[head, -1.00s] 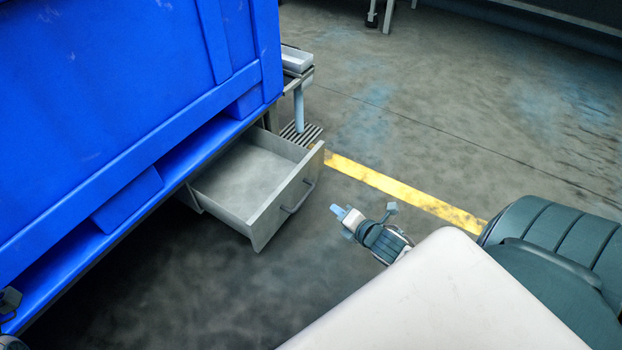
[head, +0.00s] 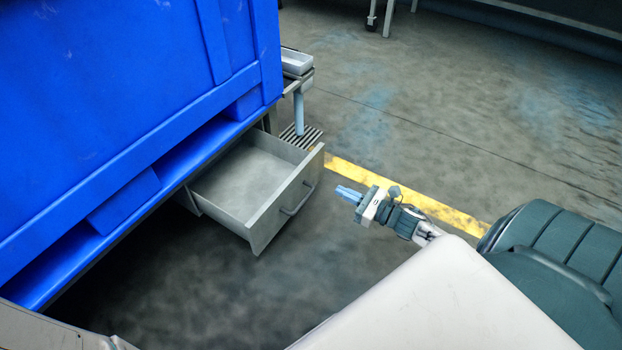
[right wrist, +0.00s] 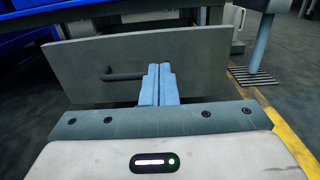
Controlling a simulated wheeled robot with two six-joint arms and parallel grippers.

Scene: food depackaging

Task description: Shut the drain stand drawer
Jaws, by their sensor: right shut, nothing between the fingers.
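The drain stand drawer (head: 262,190) is pulled open below the blue crate and looks empty. Its grey front panel with a dark bar handle (head: 298,198) faces my right gripper. My right gripper (head: 347,194) is shut and empty, a short way to the right of the drawer front in the head view. In the right wrist view the shut blue fingers (right wrist: 160,84) point at the front panel (right wrist: 204,62), just right of the handle (right wrist: 124,74). A gap to the panel shows in the head view. My left gripper is not clearly in view.
A large blue crate (head: 120,70) stands above the drawer. A stand leg (head: 299,114), a small metal tray (head: 296,62) and a floor grate (head: 300,136) are behind it. A yellow floor line (head: 400,195) runs to the right. The floor in front is clear.

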